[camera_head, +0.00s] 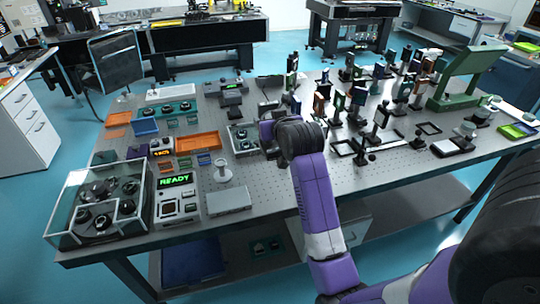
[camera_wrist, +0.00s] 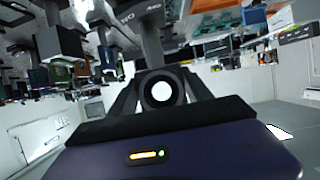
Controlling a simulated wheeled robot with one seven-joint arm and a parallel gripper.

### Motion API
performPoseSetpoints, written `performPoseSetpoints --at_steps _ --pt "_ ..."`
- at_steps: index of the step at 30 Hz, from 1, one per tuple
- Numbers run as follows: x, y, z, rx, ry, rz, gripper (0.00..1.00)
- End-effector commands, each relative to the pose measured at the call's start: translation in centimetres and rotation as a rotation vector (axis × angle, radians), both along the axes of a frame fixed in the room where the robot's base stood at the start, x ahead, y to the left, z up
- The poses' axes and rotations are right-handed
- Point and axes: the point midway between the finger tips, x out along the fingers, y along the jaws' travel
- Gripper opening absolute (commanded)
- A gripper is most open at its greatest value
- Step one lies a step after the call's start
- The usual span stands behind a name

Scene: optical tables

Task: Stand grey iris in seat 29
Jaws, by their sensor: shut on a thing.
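In the wrist view my gripper (camera_wrist: 160,78) is shut on a dark round ring with a bright white opening, which looks like the grey iris (camera_wrist: 147,92). The ring sits between the two fingers, and its dark post appears to run toward the picture's top. In the head view my purple arm reaches over the optical table (camera_head: 245,205), and its wrist hides most of the gripper and the held iris. Empty black square frames (camera_head: 345,147) lie on the table right of my wrist. I cannot read any seat number, so I cannot tell which is seat 29.
Many mounted optics (camera_head: 378,122) crowd the table's right half, with a green stand (camera_head: 468,75) behind. On the left stand a glass-walled box (camera_head: 70,215), a READY instrument (camera_head: 178,197) and orange trays (camera_head: 197,142). The front middle strip is mostly bare.

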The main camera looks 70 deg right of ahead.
Motion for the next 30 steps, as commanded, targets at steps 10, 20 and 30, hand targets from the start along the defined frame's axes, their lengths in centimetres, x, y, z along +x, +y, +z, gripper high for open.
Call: performPoseSetpoints --at_steps 10,20,30 --pt "0.0 0.1 -6.9 -0.002 -0.001 0.001 0.0" --pt "0.0 0.0 -10.0 -0.001 -0.002 0.001 0.0" --pt "0.1 0.0 -12.4 -0.004 -0.004 0.001 0.0"
